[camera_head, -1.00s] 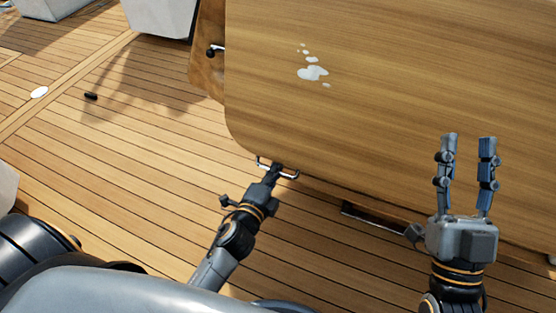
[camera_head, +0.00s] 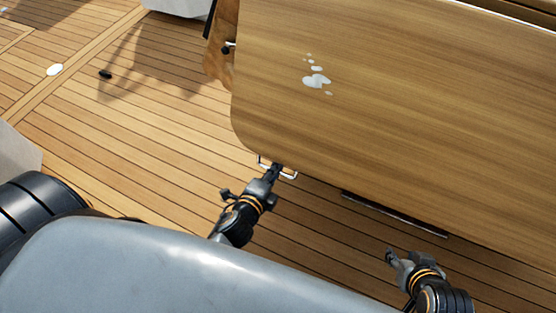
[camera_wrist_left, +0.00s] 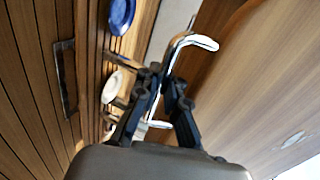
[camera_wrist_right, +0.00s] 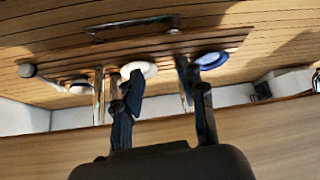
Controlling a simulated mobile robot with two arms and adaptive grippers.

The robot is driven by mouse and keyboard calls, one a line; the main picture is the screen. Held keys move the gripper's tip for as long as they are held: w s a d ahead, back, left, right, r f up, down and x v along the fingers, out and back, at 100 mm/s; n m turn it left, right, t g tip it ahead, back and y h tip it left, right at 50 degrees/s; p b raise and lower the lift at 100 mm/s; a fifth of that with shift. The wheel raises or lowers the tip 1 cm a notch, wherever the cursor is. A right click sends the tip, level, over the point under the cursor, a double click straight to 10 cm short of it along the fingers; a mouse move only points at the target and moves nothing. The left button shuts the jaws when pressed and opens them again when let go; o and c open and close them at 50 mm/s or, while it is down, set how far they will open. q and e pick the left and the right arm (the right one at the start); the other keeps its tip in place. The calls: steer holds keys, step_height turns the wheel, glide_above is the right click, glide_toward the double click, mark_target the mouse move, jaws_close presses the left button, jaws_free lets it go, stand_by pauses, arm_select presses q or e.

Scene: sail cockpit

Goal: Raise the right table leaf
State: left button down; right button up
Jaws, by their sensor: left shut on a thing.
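The wooden table leaf (camera_head: 420,110) fills the upper right of the head view, with white spots near its left end. A chrome handle (camera_head: 290,175) is at its lower left edge. My left gripper (camera_head: 277,168) is shut on this handle. The left wrist view shows the handle (camera_wrist_left: 197,41) between the closed fingers (camera_wrist_left: 170,90). My right gripper (camera_head: 391,255) is below the leaf's lower edge in the head view, apart from the leaf. The right wrist view shows its fingers (camera_wrist_right: 160,78) spread with nothing between them. The leaf's underside and hinge are not clear.
Teak deck (camera_head: 150,130) lies open to the left. A small black fitting (camera_head: 105,74) and a white disc (camera_head: 54,69) are on it. A dark slot (camera_head: 395,213) shows below the leaf. A white dish (camera_wrist_right: 138,70) and a blue dish (camera_wrist_right: 211,60) show in the right wrist view.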

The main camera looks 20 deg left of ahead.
steer(key=s+d+f+g+h+p, duration=0.1)
steer(key=s+d+f+g+p, duration=0.15)
steer(key=s+f+p, duration=0.6)
steer(key=s+d+f+g+p, duration=0.1)
steer(key=s+f+g+p, duration=0.2)
steer(key=s+f+p, duration=0.55)
steer(key=s+d+p, duration=0.2)
steer(key=s+p, duration=0.3)
steer(key=s, duration=0.3)
arm_select(q)
steer(key=s+r+g+p, duration=0.6)
steer(key=s+r+p, duration=0.8)
steer(key=s+r, duration=0.65)
steer(key=s+r+g+p, duration=0.2)
steer(key=r+p, duration=0.4)
steer(key=r, duration=0.6)
steer(key=s+a+r+g+p, duration=0.1)
steer(key=s+r+p, duration=0.4)
steer(key=r, duration=0.6)
steer(key=shift+s+r+g+y+p, duration=0.3)
steer(key=shift+r+g+p, duration=0.1)
steer(key=shift+g+p, duration=0.4)
arm_select(e)
step_height(320, 180, up, 26)
steer(key=s, duration=0.2)
steer(key=shift+a+f, duration=0.15)
steer(key=shift+a, duration=0.1)
